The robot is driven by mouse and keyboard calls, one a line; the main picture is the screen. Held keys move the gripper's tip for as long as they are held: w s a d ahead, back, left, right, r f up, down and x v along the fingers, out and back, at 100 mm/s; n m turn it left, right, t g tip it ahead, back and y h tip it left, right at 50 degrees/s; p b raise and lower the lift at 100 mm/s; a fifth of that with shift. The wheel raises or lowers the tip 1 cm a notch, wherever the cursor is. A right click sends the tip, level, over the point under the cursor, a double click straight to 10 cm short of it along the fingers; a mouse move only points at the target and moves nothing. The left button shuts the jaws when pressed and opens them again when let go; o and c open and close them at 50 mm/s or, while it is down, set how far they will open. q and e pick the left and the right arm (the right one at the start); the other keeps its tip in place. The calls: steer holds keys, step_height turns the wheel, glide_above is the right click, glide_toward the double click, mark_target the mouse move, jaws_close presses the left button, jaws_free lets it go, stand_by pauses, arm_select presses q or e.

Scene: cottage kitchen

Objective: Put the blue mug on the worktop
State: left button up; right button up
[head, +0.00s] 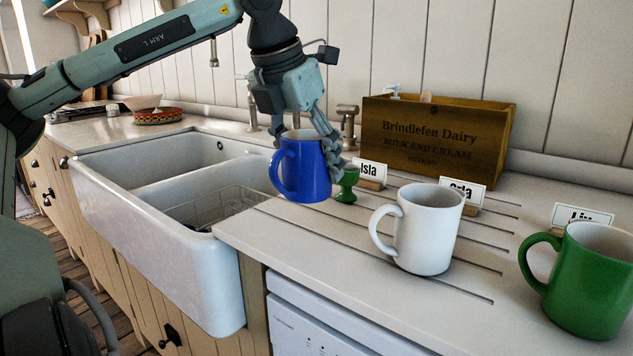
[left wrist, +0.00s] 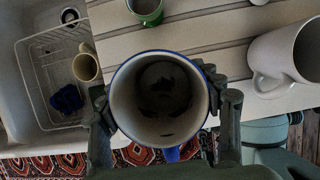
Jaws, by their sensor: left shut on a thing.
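The blue mug (head: 305,172) is upright in my left gripper (head: 308,140), its handle pointing left in the head view. The left fingers are shut on its sides, with one finger clearly visible on the right. In the left wrist view I look down into the mug's empty pale inside (left wrist: 160,98), between the two fingers (left wrist: 165,110). The mug shows at the sink-side end of the pale grooved worktop (head: 330,243). Whether its base touches the worktop, I cannot tell. My right gripper is not in view.
A green egg cup (head: 347,184) stands close to the mug. A white mug (head: 428,230) and a green mug (head: 592,282) stand farther right, with name cards behind. A wooden crate (head: 437,135) is at the back. The white sink (head: 160,215) holds a wire rack (left wrist: 45,80).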

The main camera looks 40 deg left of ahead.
mark_target(315, 187)
arm_select(q)
steer(key=shift+w+a+f, duration=0.1)
steer(key=shift+w+f, duration=0.35)
steer(key=shift+w, duration=0.15)
step_height(315, 187, down, 3)
steer(key=shift+f, duration=0.35)
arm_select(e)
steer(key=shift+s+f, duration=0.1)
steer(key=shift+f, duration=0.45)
arm_select(q)
steer(key=shift+f, duration=0.1)
